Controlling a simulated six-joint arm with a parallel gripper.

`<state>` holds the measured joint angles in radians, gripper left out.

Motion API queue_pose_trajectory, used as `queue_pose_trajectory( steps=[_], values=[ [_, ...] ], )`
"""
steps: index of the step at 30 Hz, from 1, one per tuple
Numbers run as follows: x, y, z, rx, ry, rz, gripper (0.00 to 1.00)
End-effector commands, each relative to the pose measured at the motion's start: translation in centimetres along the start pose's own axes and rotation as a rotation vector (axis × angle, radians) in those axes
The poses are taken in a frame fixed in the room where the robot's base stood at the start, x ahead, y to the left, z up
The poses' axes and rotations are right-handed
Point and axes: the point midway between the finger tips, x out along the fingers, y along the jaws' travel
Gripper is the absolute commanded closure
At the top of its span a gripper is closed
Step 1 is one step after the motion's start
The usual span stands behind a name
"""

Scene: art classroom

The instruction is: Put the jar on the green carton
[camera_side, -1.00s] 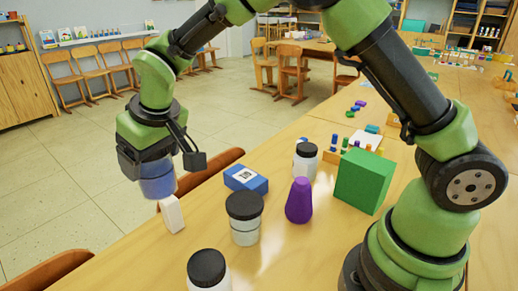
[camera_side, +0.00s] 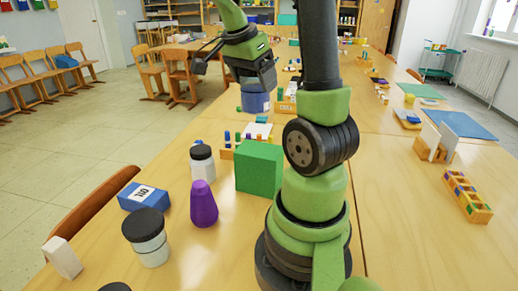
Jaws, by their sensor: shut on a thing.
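My gripper (camera_side: 254,82) is shut on the blue jar (camera_side: 256,103) and holds it upright in the air. The gripper covers the jar's top. The green carton (camera_side: 259,168) is a plain box standing on the table, left of my arm's base. In the picture the jar is above the carton with a gap between them. I cannot tell whether it is straight over the carton or beyond it. The carton's visible top is clear.
A purple cone (camera_side: 204,206), white jars with dark lids (camera_side: 202,165) (camera_side: 148,241), a blue box (camera_side: 142,197) and a white block (camera_side: 63,257) stand left of the carton. A rack with coloured pegs (camera_side: 240,143) is behind it. The table's right part holds wooden trays (camera_side: 467,195).

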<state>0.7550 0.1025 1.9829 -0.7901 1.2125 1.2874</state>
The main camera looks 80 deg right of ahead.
Motion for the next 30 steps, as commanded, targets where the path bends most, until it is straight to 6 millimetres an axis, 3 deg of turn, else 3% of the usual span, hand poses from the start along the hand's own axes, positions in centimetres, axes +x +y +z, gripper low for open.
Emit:
queue_pose_trajectory(
  steps=[4,9,21,30],
  values=[
    [1.4,0.9,-0.2,0.051,0.000,0.028,0.54],
    [4.5,0.9,1.1,0.050,-0.001,0.030,0.54],
    [9.1,0.8,3.0,0.047,-0.001,0.025,0.54],
    [9.4,0.7,3.2,0.051,-0.002,0.021,0.54]
  ],
)
